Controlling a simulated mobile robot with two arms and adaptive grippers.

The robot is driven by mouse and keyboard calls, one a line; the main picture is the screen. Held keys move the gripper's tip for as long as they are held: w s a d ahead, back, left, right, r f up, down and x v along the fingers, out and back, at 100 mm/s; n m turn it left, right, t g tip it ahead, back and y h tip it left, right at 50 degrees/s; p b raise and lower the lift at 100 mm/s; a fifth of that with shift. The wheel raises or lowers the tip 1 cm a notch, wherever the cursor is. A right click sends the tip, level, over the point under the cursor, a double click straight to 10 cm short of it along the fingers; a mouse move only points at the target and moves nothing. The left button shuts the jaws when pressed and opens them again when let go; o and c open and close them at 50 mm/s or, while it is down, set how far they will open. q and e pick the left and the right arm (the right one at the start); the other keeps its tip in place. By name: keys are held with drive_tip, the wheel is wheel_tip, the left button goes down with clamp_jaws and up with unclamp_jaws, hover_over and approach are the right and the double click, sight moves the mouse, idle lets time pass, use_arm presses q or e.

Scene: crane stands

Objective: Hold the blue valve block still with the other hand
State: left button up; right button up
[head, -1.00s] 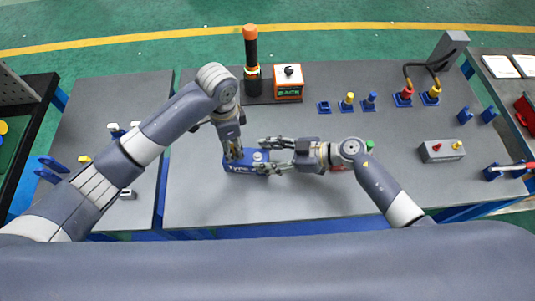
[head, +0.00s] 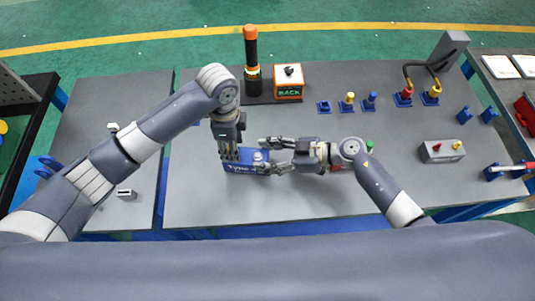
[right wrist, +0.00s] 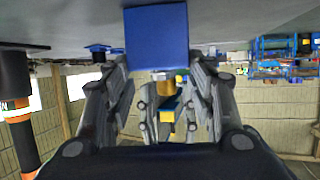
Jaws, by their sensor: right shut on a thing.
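The blue valve block (head: 245,167) lies on the grey table in front of me, with pale lettering on its front side. In the right wrist view its blue end (right wrist: 157,38) is between the two fingers. My right gripper (head: 268,155) comes from the right and is shut on the block's right end. My left gripper (head: 230,158) points down over the left part of the block, its fingertips at or just above it. Whether its fingers are closed on something is hidden. A brass-coloured fitting (right wrist: 164,78) shows beyond the block's end in the right wrist view.
Behind stand a black and orange post (head: 252,65) and an orange box marked BACK (head: 288,82). Small blue holders with coloured plugs (head: 347,103) are to the right. A grey box with knobs (head: 441,151) stands farther right. The front of the table is clear.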

use_arm(q)
clamp_jaws()
drive_tip(key=shift+r, duration=0.1)
drive_tip(key=n, duration=0.4)
drive_tip(key=shift+n, duration=0.6)
drive_tip(key=n, duration=0.2)
drive_tip(key=shift+d+n, duration=0.1)
drive_tip(key=shift+n, duration=1.5)
